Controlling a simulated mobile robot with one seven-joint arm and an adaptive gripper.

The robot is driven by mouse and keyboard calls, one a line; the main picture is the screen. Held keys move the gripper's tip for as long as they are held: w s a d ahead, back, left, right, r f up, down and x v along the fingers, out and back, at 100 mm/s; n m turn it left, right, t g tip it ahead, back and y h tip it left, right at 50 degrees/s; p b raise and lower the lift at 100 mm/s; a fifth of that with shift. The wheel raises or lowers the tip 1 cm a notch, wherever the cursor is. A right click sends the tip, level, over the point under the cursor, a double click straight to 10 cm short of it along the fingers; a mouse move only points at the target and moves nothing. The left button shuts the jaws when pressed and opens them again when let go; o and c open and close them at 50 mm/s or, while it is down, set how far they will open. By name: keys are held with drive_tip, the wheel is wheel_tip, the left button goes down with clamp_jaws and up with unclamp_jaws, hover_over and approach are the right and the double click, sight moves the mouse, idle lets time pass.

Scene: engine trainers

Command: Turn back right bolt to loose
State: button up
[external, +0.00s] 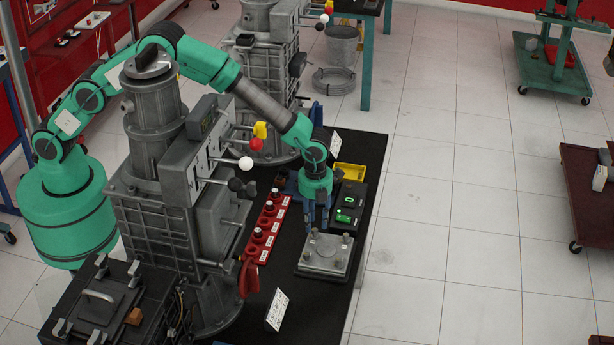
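A grey metal plate block (326,249) with short upright bolts near its corners sits on the black mat of the bench. One bolt (346,238) stands clear at the plate's right far corner in the picture. My gripper (317,228) points down over the plate's far edge, close to the far-left bolt in the picture. The fingers are small and dark here. I cannot tell whether they are around that bolt, touching it, or open or shut. The bolts' turned state is too small to read.
A black box with green lights (347,211) and a yellow tray (350,174) stand behind the plate. A red strip with several knobs (266,229) lies to the left. A tall grey machine (165,190) stands beside my arm. A white card (277,310) stands in front.

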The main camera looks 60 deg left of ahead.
sight(315, 233)
drive_tip(key=shift+f, duration=1.4)
drive_tip(key=shift+c, duration=0.3)
clamp_jaws()
